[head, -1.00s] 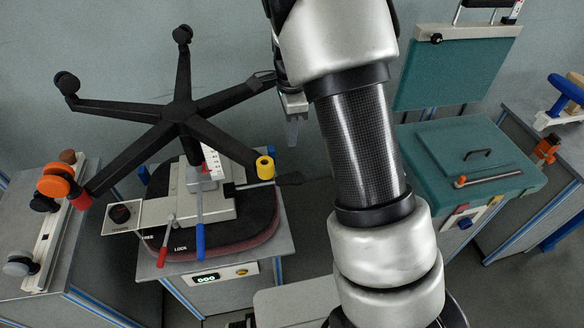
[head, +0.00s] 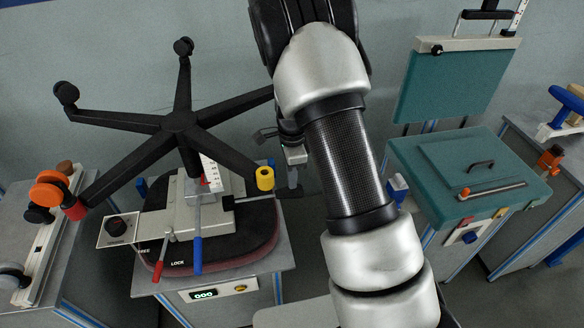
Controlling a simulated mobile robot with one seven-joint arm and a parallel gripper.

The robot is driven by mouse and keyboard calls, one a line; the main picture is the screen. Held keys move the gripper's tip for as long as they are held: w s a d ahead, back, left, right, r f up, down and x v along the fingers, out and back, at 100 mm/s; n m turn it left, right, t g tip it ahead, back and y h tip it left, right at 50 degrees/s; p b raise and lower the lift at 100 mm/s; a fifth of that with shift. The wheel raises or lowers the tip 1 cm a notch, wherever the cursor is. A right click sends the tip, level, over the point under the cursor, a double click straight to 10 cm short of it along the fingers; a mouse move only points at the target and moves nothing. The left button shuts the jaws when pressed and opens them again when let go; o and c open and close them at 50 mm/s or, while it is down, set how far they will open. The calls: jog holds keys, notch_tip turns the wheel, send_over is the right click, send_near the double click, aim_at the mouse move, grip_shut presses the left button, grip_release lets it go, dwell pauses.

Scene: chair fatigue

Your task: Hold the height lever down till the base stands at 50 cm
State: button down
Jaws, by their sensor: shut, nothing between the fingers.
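The upturned five-legged chair base (head: 180,121) stands on a column above the seat mechanism (head: 190,218). A white scale strip (head: 211,173) with red marks stands beside the column; its reading is too small to tell. The height lever appears to be the rod with a flat black paddle (head: 289,193) sticking out right from the mechanism. My gripper (head: 293,179) is shut and empty, pointing down right over the paddle, partly behind my arm. I cannot tell whether it touches the paddle.
A red-handled lever (head: 159,270) and a blue-handled lever (head: 198,255) hang at the mechanism's front, near the FREE and LOCK labels. A yellow-capped leg (head: 265,178) reaches close to my gripper. A green display (head: 204,294) is on the stand.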

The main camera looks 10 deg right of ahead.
aim_at(293, 192)
jog(key=shift+f, duration=0.95)
jog(key=shift+f, duration=0.1)
jog(key=shift+y, duration=0.6)
jog(key=f+b, duration=0.2)
jog(key=f, duration=0.1)
jog(key=f+b, duration=0.1)
jog(key=f, duration=0.1)
jog(key=shift+d, duration=0.3)
jog(key=shift+s+a+f, duration=0.1)
jog(key=shift+s+f, duration=0.05)
jog(key=shift+f, duration=0.1)
jog(key=shift+s+a+f, duration=0.1)
jog(key=shift+a+f, duration=0.05)
jog(key=shift+a, duration=0.1)
dwell(2.5)
jog(key=d+r+p, duration=0.4)
jog(key=r, duration=1)
jog(key=shift+w+r+p, duration=0.25)
jog(key=shift+r+p, duration=0.05)
jog(key=shift+p, duration=0.05)
